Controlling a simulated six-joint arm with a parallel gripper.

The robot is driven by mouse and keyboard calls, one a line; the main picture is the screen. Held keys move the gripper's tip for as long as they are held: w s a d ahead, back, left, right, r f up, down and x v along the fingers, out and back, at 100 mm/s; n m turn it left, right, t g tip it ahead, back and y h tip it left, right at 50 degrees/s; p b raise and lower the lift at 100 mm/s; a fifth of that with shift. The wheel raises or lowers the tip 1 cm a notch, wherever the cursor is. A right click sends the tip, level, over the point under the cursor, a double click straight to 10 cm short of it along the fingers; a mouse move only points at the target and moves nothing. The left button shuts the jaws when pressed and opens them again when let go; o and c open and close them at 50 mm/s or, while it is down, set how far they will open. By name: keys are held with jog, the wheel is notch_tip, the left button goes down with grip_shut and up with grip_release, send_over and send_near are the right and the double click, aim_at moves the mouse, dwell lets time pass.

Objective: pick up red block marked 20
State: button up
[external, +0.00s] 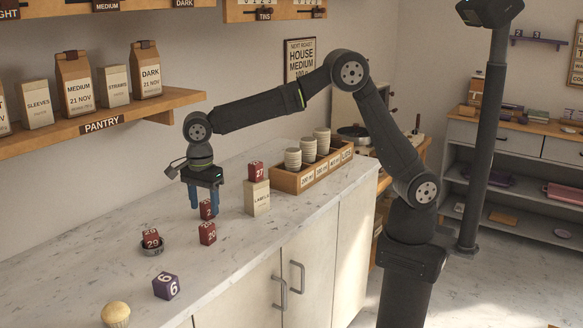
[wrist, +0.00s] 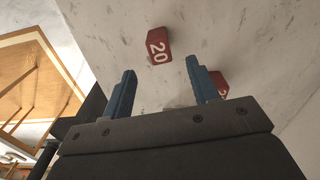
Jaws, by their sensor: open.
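The red block marked 20 (wrist: 158,45) lies on the pale marble counter, beyond the fingertips and between their lines in the wrist view. It appears to be the nearer red block (external: 208,233) in the external view. My gripper (external: 203,207) points down above the counter, its blue fingers apart and nothing held; it also shows in the wrist view (wrist: 161,66). A second red block (external: 207,209) is close by the fingertips, its number only partly readable. A red block (wrist: 219,84) is partly hidden behind the right finger in the wrist view.
A red block marked 29 (external: 151,239) sits in a small dark dish (external: 153,250). A red block marked 27 (external: 256,172) tops a labels box (external: 257,198). A wooden cup tray (external: 318,174) is behind.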

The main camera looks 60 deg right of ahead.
aim_at(207, 224)
notch_tip(207, 224, down, 9)
dwell(0.5)
jog(key=shift+c, duration=0.4)
jog(key=c, duration=1)
